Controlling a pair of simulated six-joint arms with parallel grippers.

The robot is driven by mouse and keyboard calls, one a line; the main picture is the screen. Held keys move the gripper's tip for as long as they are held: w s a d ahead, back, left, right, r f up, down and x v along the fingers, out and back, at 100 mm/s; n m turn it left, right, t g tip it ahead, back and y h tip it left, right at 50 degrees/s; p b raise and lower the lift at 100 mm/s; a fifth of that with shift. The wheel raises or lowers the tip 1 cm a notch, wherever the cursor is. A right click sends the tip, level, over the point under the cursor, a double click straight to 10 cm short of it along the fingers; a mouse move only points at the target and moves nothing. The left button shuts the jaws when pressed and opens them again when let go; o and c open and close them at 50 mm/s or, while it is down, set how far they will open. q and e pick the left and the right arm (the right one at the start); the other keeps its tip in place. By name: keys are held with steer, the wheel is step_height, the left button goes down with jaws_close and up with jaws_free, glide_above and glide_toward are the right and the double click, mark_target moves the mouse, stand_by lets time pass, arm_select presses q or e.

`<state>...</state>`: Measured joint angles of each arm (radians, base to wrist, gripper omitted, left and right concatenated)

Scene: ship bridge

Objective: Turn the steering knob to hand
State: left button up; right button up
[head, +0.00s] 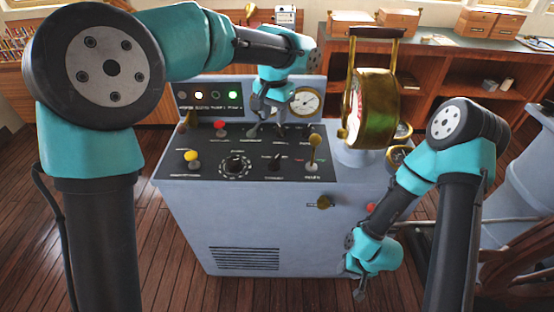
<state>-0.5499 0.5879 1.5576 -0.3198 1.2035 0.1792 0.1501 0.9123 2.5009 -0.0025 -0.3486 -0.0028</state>
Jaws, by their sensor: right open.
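The grey control console (190,215) stands in the middle, with a black sloping panel on top. A black pointer knob (274,162) sits near the front of the panel, and a round dial knob (237,166) with white markings is left of it. The labels are too small to read, so I cannot tell which control is the steering knob. My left gripper (267,128) points down at the back middle of the panel; its fingers look apart, but whether they grip a control is hidden. My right gripper (360,292) is open and empty, low beside the console's front right corner.
A red button (219,127), a yellow button (192,156) and a brass lever (313,150) stand up from the panel. A brass telegraph (372,105) rises at the right. Wooden shelves (440,75) stand behind.

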mark_target(274, 159)
arm_select(q)
step_height(274, 159, down, 17)
steer(key=shift+f, duration=0.2)
stand_by(0.7)
jaws_close()
stand_by(0.3)
